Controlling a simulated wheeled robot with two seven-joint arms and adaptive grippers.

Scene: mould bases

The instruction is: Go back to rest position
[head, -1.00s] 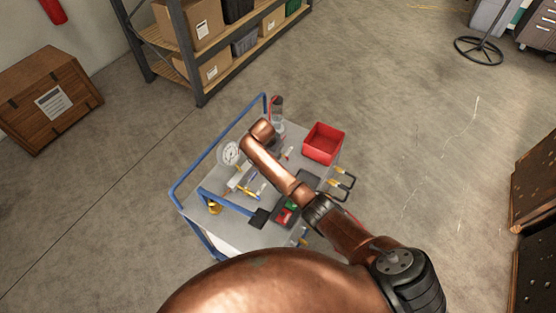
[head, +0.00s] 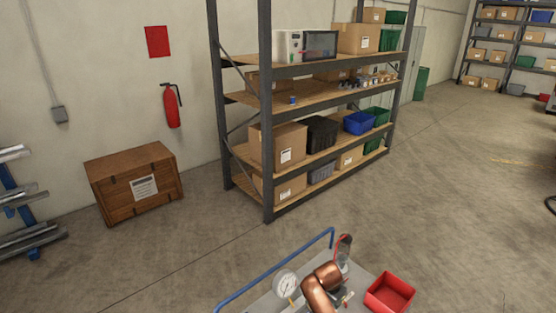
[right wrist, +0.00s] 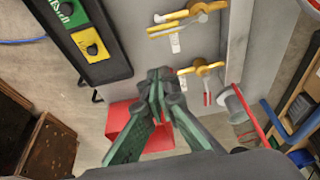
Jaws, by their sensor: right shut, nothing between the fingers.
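My right arm, copper-coloured, reaches up from the bottom edge of the head view over the cart. In the right wrist view my right gripper (right wrist: 158,82), with dark green and grey fingers, is shut and empty. Its fingers show above the grey cart top, with a red bin (right wrist: 122,115) partly hidden behind them. The bin also shows in the head view (head: 390,293), right of my arm. My left gripper is not in view.
The cart has a blue rail (head: 275,268) and a dial gauge (head: 286,283). The right wrist view shows a black panel (right wrist: 110,62) and yellow-handled parts (right wrist: 188,14). A shelf rack (head: 267,110) and wooden crate (head: 135,182) stand behind.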

